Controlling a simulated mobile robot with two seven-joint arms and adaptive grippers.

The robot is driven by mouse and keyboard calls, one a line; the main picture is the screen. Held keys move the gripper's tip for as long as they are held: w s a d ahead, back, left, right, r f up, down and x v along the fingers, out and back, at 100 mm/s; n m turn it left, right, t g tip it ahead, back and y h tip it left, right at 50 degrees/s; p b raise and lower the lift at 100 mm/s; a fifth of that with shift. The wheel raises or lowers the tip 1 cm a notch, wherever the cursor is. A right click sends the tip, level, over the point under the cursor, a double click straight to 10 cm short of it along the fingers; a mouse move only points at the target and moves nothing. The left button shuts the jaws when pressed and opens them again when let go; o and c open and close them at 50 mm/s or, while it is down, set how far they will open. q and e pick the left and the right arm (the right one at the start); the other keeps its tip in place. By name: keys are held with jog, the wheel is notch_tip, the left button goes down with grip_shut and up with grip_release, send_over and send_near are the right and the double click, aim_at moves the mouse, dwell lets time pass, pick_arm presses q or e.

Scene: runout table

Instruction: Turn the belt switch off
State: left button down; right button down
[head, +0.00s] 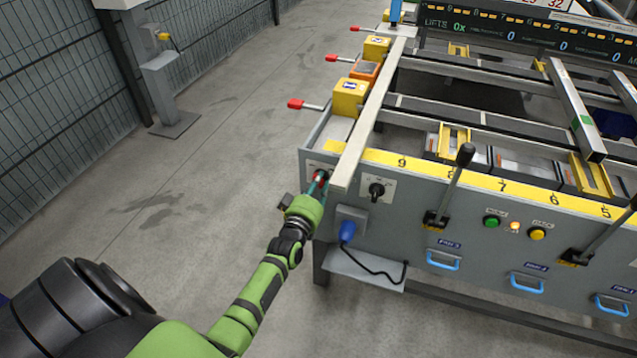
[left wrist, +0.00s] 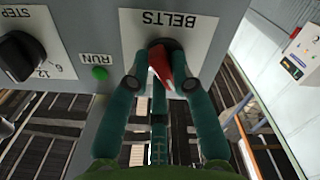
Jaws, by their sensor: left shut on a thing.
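The belt switch (left wrist: 163,68) is a red-handled rotary knob on a white plate marked BELTS (left wrist: 205,28), seen upside down in the left wrist view. Its red handle slants a little. In the head view the switch (head: 321,176) is on the left end of the table's front panel, partly covered by my gripper. My left gripper (left wrist: 161,82) has its teal fingers on either side of the red handle and is shut on it. It also shows in the head view (head: 318,184). My right gripper is out of view.
A black STEP knob (left wrist: 20,55) and a green RUN light (left wrist: 100,73) sit beside the switch. A blue plug (head: 347,231) with a black cable hangs below. A lever (head: 452,185) stands up to the right.

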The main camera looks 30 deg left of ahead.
pick_arm(q)
jog(key=shift+r+n, duration=0.1)
jog(key=shift+n, duration=1.1)
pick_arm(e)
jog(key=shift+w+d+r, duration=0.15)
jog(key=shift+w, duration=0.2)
pick_arm(q)
jog(key=c, duration=1.1)
grip_release()
jog(key=shift+o, duration=0.2)
jog(key=shift+s, duration=0.1)
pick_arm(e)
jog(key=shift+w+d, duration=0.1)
pick_arm(q)
jog(key=v, duration=1.1)
jog(key=shift+s, duration=0.4)
